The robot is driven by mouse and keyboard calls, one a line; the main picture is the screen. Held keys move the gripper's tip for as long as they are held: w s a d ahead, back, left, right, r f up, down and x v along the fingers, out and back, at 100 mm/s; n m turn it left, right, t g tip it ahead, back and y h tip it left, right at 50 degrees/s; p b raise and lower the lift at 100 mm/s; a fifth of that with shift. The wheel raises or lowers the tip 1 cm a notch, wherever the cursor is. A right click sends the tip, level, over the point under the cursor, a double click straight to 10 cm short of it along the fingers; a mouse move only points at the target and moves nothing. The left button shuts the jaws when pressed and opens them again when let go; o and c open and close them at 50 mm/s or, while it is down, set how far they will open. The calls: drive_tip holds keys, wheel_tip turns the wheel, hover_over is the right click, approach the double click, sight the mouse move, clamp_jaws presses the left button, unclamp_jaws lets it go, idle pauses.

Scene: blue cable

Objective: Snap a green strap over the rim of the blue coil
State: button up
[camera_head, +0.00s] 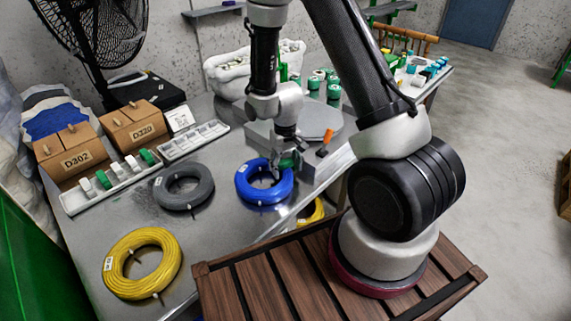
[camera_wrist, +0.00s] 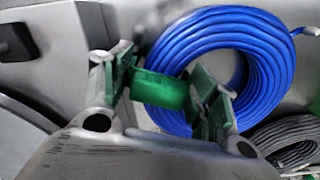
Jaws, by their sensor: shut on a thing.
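The blue coil (camera_head: 246,190) lies flat on the metal table, and it fills the upper right of the wrist view (camera_wrist: 272,70). My gripper (camera_head: 284,164) is at the coil's upper right rim in the head view. In the wrist view my gripper (camera_wrist: 168,92) is shut on a green strap (camera_wrist: 158,90), which spans between its two green-padded fingers. The strap overlaps the near rim of the coil in that view. I cannot tell whether it touches the coil or hangs just above it. The fingers hide part of the strap and rim.
A grey coil (camera_head: 183,189) lies left of the blue coil, and a yellow coil (camera_head: 142,264) lies nearer the front. A white tray (camera_head: 112,190) holds green and white pieces. Grey plates (camera_head: 325,118) and an orange-handled tool (camera_head: 325,143) are close to my gripper.

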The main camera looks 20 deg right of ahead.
sight(286, 162)
drive_tip(key=shift+f, duration=0.1)
idle(0.5)
drive_tip(key=o, duration=0.4)
drive_tip(key=shift+o, duration=0.2)
drive_tip(key=o, duration=0.5)
drive_tip(key=shift+r, duration=3.5)
